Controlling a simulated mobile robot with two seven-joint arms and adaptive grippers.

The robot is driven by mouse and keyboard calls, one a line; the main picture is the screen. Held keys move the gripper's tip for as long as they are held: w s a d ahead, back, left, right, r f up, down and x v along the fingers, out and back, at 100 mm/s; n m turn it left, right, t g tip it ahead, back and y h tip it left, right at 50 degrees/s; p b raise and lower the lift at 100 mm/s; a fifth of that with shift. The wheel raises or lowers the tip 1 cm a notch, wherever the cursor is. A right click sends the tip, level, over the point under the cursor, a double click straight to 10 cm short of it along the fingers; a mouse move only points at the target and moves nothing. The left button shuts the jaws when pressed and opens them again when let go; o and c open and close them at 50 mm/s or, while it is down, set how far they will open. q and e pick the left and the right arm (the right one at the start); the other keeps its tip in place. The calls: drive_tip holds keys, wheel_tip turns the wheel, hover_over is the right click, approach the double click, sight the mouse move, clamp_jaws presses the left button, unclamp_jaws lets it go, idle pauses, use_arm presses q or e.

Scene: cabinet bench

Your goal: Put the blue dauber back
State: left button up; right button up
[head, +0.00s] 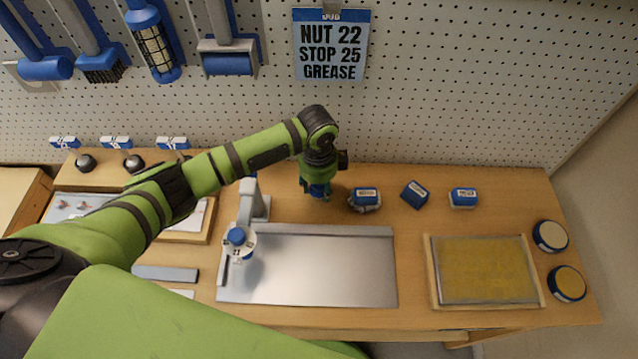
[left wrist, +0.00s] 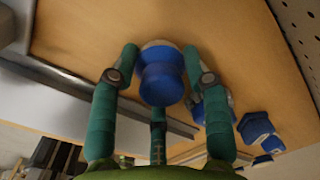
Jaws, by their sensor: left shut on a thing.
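My left gripper (head: 319,192) points down at the back of the bench, right of the grey upright post. In the left wrist view its green fingers (left wrist: 163,88) are shut around a round blue knob with a pale base, which I take to be the blue dauber (left wrist: 162,78). The dauber is upright and close to the wood; I cannot tell whether it touches. In the head view the gripper mostly hides it. My right gripper is in neither view.
A yellow-filled tray (head: 483,268) and two round pots (head: 550,236) stand at right. A pegboard rises behind.

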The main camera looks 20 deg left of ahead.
use_arm(q)
drive_tip(key=shift+f, duration=0.6)
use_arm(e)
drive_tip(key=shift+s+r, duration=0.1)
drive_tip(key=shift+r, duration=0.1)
use_arm(q)
drive_tip(key=shift+f, duration=0.1)
drive_tip(key=shift+f, duration=0.15)
drive_tip(key=o, duration=1)
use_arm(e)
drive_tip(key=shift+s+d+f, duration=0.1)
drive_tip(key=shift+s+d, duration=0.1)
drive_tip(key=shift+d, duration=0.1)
